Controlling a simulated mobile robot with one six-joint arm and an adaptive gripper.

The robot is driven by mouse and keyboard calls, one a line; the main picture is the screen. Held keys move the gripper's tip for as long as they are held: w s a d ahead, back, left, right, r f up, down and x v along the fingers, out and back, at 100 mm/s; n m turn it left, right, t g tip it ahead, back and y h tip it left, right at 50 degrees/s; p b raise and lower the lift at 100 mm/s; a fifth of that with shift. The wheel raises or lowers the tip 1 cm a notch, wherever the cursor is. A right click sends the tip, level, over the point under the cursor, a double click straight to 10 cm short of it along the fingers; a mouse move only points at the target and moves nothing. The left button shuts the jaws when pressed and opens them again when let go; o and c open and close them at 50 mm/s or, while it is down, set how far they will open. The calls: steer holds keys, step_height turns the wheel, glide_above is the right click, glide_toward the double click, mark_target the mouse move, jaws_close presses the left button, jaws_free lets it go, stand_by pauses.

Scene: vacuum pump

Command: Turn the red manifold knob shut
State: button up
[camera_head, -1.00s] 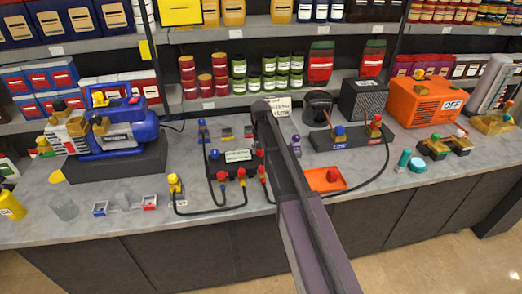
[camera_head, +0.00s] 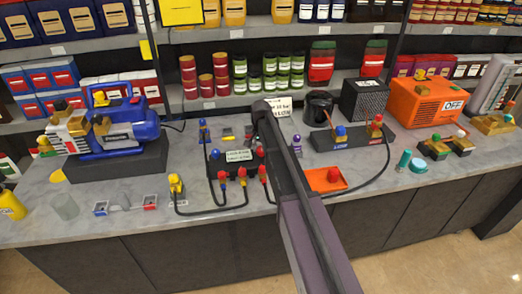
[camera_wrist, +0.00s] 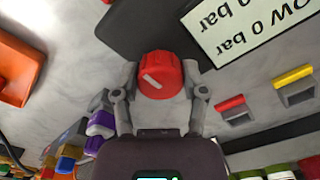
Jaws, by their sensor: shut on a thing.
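The red manifold knob (camera_wrist: 160,76) fills the middle of the wrist view, a round ribbed cap with a short white line slanting down to the right. My gripper (camera_wrist: 160,84) has one finger on each side of it and is shut on it. The knob sits beside the dark manifold body (camera_wrist: 150,28); a white label (camera_wrist: 245,28) reading "0 bar" lies to the upper right. In the head view the black manifold (camera_head: 217,176) with its label and hoses stands on the counter. My arm hides the gripper there.
The grey counter (camera_head: 100,225) holds a blue pump (camera_head: 125,125) at left, an orange tray (camera_head: 322,182) with a red knob right of my arm, and an orange unit (camera_head: 425,100) marked OFF. Black hoses run across the counter near the manifold. Purple fittings (camera_wrist: 100,125) sit close to my left finger.

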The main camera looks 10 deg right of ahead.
steer(key=shift+s, duration=0.1)
steer(key=o, duration=1.1)
steer(key=shift+o, duration=0.2)
steer(key=shift+n, duration=0.4)
